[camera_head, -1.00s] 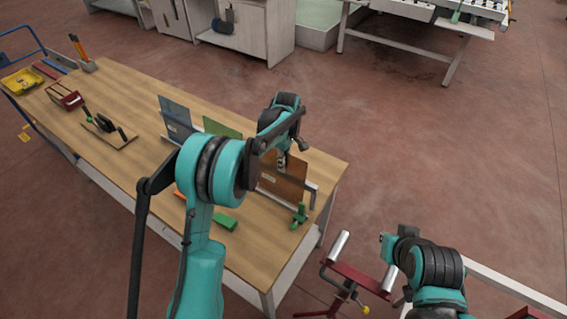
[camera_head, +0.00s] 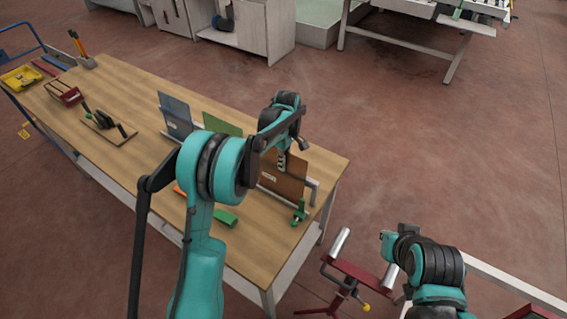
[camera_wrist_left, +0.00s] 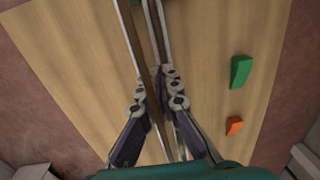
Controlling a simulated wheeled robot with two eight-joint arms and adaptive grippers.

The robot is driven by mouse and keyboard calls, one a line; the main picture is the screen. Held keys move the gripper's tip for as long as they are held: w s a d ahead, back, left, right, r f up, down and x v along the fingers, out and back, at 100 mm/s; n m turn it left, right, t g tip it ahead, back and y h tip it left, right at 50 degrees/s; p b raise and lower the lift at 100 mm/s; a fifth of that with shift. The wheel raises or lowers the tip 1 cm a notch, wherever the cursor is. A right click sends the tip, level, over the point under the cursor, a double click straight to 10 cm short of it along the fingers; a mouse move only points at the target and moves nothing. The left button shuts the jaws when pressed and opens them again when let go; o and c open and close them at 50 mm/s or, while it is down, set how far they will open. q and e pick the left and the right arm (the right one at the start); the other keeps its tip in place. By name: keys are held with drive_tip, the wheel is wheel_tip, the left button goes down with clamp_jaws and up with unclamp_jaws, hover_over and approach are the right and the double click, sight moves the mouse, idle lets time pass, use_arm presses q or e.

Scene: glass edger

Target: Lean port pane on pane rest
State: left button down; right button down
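Three panes stand in a row on the wooden table: a blue one (camera_head: 176,117), a green one (camera_head: 222,127) and an amber-brown one (camera_head: 284,183) at the right. I cannot tell which is called the port pane. Grey metal rails of a rest (camera_head: 313,192) show beside the amber pane. My left gripper (camera_head: 283,160) is at the amber pane's upper part. In the left wrist view its fingers (camera_wrist_left: 155,88) straddle a thin brown pane edge (camera_wrist_left: 156,112); whether both touch it is unclear. My right gripper is out of view; only that arm shows.
A green clamp-like piece (camera_head: 299,213) stands by the table's right end. A green block (camera_head: 225,217) lies in front of the panes. A red roller stand (camera_head: 355,272) is on the floor.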

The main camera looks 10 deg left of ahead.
use_arm(q)
drive_tip(key=shift+f+b, duration=0.3)
drive_tip(key=shift+f, duration=0.1)
drive_tip(key=c, duration=1.6)
unclamp_jaws()
drive_tip(key=shift+c, duration=0.2)
wheel_tip(320, 180, up, 12)
drive_tip(key=shift+w+d, duration=0.2)
drive_tip(key=shift+w, duration=0.15)
